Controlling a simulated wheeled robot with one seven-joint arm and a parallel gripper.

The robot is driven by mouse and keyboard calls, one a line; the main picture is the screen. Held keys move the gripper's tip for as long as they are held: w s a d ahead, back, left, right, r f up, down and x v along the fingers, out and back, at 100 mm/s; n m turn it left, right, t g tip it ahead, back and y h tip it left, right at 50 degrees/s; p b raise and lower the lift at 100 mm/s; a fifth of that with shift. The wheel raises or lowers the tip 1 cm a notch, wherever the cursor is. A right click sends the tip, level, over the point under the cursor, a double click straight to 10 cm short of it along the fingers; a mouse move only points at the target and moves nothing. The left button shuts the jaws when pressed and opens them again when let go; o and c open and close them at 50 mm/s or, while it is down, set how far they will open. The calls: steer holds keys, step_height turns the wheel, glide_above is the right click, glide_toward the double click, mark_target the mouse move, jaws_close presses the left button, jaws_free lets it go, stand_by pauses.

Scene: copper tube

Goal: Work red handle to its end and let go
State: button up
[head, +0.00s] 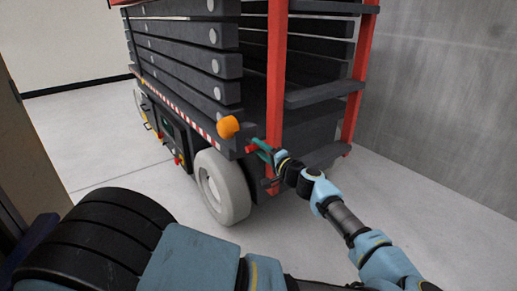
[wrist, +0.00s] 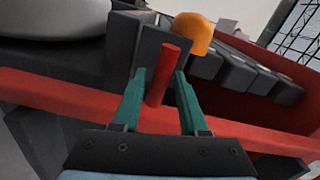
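The red handle (wrist: 168,76) is a short red bar, tilted in the wrist view, standing out from a dark block on the lift machine. My gripper (wrist: 160,76) has its two teal fingers on either side of it. A narrow gap shows at the left finger; the right finger looks close to or against the bar. The fingers are apart, and I see no firm squeeze. In the head view my gripper (head: 258,149) is at the machine's near corner, and the handle (head: 250,149) shows as a small red bit beside the fingertips.
An orange knob-like lamp (head: 228,127) sticks out just beside the handle. A red upright post (head: 277,80) and a red rail (wrist: 60,95) are close to my gripper. A grey wheel (head: 222,187) stands below. The floor in front is clear; a concrete wall (head: 440,100) is at right.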

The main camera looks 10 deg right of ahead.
steer(key=shift+o, duration=0.8)
steer(key=v, duration=1)
steer(key=shift+s, duration=0.35)
steer(key=shift+d, duration=0.15)
